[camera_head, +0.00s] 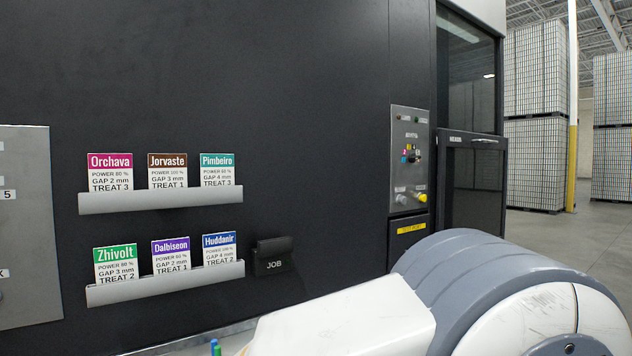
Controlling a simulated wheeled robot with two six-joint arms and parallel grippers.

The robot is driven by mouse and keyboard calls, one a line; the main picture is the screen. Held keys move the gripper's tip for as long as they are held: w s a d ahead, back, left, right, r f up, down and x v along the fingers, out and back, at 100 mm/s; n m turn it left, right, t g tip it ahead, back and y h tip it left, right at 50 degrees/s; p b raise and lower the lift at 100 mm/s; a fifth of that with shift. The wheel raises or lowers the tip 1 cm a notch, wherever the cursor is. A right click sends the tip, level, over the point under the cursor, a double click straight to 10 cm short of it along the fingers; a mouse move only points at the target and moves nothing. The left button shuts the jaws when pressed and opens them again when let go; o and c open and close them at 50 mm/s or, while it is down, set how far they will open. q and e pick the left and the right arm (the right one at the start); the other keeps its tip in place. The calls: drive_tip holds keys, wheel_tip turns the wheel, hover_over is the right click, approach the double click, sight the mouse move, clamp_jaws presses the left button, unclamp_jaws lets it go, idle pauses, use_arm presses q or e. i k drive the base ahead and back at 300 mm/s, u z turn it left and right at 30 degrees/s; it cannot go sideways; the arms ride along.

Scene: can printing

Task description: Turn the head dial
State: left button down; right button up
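A grey metal panel (28,230) is cut off by the left edge of the view. It shows a small label with a 5, and part of a round knob sits at the very edge. A second grey control panel (409,160) at the right carries small coloured buttons and knobs, with a yellow one low on it. Their lettering is too small to read, so I cannot tell which control is the head dial. Neither of my grippers is in view. A white and grey link of my own arm fills the lower right.
Two metal racks, an upper one (160,197) and a lower one (165,284), hold several job cards on the black machine wall. A black JOB holder (273,257) sits right of the lower rack. Tall stacks of cans (535,70) stand at the back right.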

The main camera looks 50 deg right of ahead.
sight(412, 157)
drive_tip(key=z, duration=2.05)
drive_tip(key=k, duration=0.55)
drive_tip(key=z, duration=0.85)
drive_tip(key=i, duration=0.95)
drive_tip(key=z, duration=0.65)
drive_tip(key=i, duration=1)
drive_tip(key=u, duration=1)
drive_tip(key=i, duration=1)
drive_tip(key=u, duration=0.8)
